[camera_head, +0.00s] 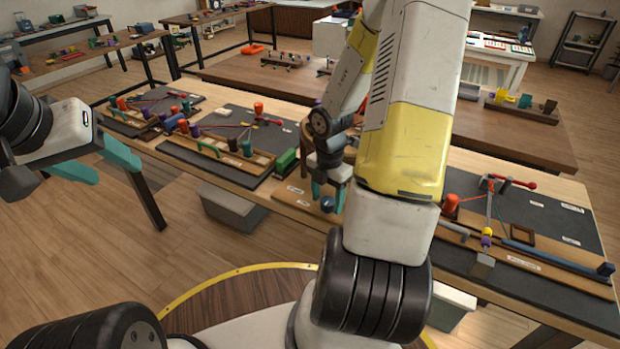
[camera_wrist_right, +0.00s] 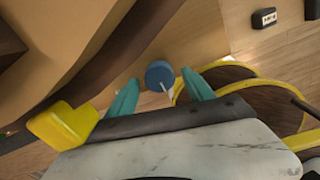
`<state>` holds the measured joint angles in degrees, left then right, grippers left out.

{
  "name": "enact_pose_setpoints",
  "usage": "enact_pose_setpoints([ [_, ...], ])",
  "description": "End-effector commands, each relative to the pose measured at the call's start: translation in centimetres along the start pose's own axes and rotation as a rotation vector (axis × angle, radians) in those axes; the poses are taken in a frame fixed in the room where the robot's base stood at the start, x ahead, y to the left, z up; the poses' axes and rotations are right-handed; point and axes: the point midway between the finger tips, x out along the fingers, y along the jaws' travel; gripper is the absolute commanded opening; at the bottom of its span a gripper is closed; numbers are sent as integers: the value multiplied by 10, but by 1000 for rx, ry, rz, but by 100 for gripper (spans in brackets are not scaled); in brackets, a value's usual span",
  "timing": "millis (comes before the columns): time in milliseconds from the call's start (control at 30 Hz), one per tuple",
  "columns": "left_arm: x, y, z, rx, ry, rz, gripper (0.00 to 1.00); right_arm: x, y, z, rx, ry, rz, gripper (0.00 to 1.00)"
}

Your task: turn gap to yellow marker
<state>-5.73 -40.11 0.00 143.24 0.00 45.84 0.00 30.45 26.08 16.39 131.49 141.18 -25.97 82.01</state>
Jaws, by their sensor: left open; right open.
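A blue round knob (camera_head: 327,204) sits at the front edge of the middle table. It also shows in the right wrist view (camera_wrist_right: 159,74), with a thin pale line at its lower edge; I cannot tell if this is the gap. My right gripper (camera_head: 330,198) is open, its teal fingers on either side of the knob; contact is unclear. In the right wrist view the fingers (camera_wrist_right: 161,78) stand apart with the knob between their tips. A yellow block (camera_wrist_right: 63,125) shows at left there; I cannot tell if it is the marker. My left gripper (camera_head: 117,173) is open and empty, left of the table.
Cord boards with pegs (camera_head: 222,146) lie on the table at left. A green block (camera_head: 286,161) is beside the knob's area. Another board with a red peg, a yellow piece and a blue bar (camera_head: 560,258) is at right. My right arm hides the table's middle.

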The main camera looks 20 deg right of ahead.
Motion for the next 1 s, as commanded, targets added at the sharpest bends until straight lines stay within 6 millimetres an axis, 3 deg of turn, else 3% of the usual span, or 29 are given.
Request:
enact_pose_setpoints([
  [133,0,0,0,0,0,0,53,0,0,0,0,0,0,59],
  [433,0,0,0,0,0,0,53,0,0,0,0,0,0,0],
  [567,0,0,0,0,0,0,53,0,0,0,-28,0,0,0],
  [800,0,0,0,0,0,0,53,0,-2,0,-300,0,0,0],
  [1000,0,0,0,0,0,0,53,0,-2,0,-417,0,0,0],
])
